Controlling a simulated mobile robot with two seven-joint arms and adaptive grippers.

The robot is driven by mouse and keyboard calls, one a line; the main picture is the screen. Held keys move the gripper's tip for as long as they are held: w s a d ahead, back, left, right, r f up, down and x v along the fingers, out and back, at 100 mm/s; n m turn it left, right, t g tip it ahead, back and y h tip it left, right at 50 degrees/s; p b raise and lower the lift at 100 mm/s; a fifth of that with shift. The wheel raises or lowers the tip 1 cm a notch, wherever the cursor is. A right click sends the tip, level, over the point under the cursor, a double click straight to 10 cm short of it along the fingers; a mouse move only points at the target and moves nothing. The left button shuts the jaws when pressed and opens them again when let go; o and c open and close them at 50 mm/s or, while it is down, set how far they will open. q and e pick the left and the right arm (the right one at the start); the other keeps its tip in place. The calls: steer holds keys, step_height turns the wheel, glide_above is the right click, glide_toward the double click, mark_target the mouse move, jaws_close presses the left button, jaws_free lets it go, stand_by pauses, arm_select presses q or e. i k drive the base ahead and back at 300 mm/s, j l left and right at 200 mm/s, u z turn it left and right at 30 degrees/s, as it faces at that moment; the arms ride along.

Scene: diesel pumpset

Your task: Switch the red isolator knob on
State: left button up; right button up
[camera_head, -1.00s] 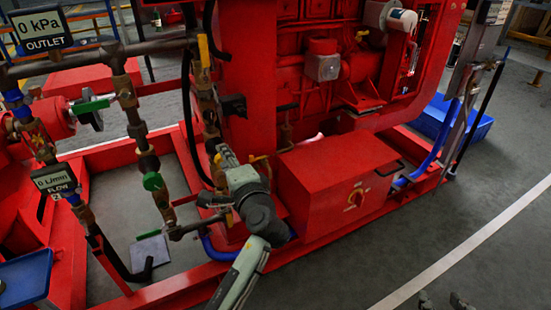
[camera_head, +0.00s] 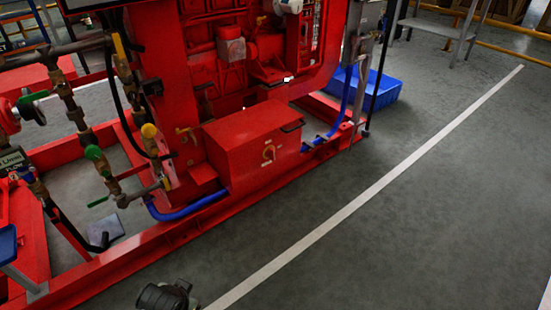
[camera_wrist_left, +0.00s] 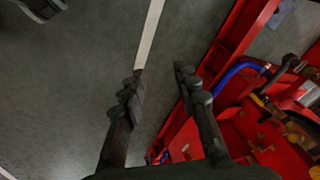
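The red isolator knob (camera_head: 268,153) sits on a pale plate on the front face of a red box (camera_head: 254,122) at the foot of the pumpset. Its exact angle is too small to read. In the left wrist view my left gripper (camera_wrist_left: 158,82) is open and empty, with bare floor between its fingers. The red frame and machine lie to the right of its fingers. A dark part of my arm (camera_head: 165,297) shows at the bottom of the head view, in front of the frame and well apart from the knob. My right gripper is not clearly in view.
Valves and pipes (camera_head: 92,150) stand left of the box. A blue hose (camera_head: 185,210) runs along the frame below it. A blue bin (camera_head: 370,88) stands behind, at the right. The grey floor with its white line (camera_head: 365,192) is clear in front.

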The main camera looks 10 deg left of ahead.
mark_target(270, 153)
steer(key=l+u, duration=0.1)
steer(key=u, duration=0.5)
steer(key=i+l+u, duration=0.25)
steer(key=l+u, duration=0.25)
steer(key=l, duration=0.15)
steer(key=i+l+u, duration=0.5)
steer(key=l, duration=0.95)
steer(key=l+u, duration=0.2)
steer(key=l, duration=1)
